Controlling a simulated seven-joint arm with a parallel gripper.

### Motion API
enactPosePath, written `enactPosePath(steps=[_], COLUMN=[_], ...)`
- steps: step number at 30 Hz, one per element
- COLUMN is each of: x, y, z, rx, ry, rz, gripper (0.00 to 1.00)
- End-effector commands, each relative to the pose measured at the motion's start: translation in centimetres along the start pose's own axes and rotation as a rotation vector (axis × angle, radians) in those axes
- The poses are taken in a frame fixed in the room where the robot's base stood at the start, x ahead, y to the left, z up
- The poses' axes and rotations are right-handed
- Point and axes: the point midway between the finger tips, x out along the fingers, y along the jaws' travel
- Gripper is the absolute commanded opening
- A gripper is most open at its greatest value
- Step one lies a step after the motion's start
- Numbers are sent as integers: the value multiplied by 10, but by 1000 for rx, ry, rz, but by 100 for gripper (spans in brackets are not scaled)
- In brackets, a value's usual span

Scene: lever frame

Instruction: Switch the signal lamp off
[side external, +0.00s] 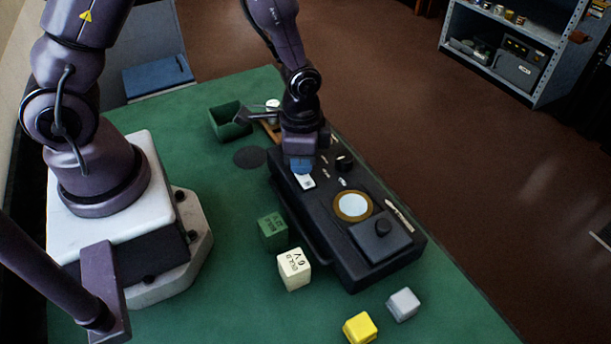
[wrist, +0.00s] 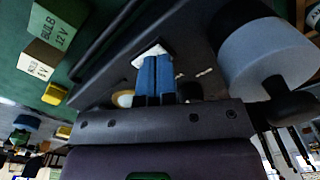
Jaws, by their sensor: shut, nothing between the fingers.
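The signal lamp (side external: 353,206) is a round, pale disc in a brass ring on the black control box (side external: 347,268). I cannot tell for sure whether it is lit. A small white switch (side external: 306,182) sits on the box's top, left of the lamp; it also shows in the wrist view (wrist: 150,50). My gripper (side external: 301,168) points down with its blue fingers shut and empty. The fingertips (wrist: 157,60) are right at the white switch and hide part of it. I cannot tell whether they touch it.
A black knob (side external: 344,162) stands near my gripper. A black block with a knob (side external: 381,238) is at the box's near end. Green (side external: 272,230), cream (side external: 294,268), yellow (side external: 360,328) and grey (side external: 403,304) cubes lie around it. A green bin (side external: 229,122) stands behind.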

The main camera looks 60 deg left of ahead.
Motion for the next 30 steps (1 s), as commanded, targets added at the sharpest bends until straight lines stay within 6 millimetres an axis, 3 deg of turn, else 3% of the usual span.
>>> enactPosePath(steps=[21, 30], x=[11, -7], y=[0, 0], z=[0, 0], rx=[0, -1], ry=[0, 2], rz=[0, -1], gripper=[0, 0])
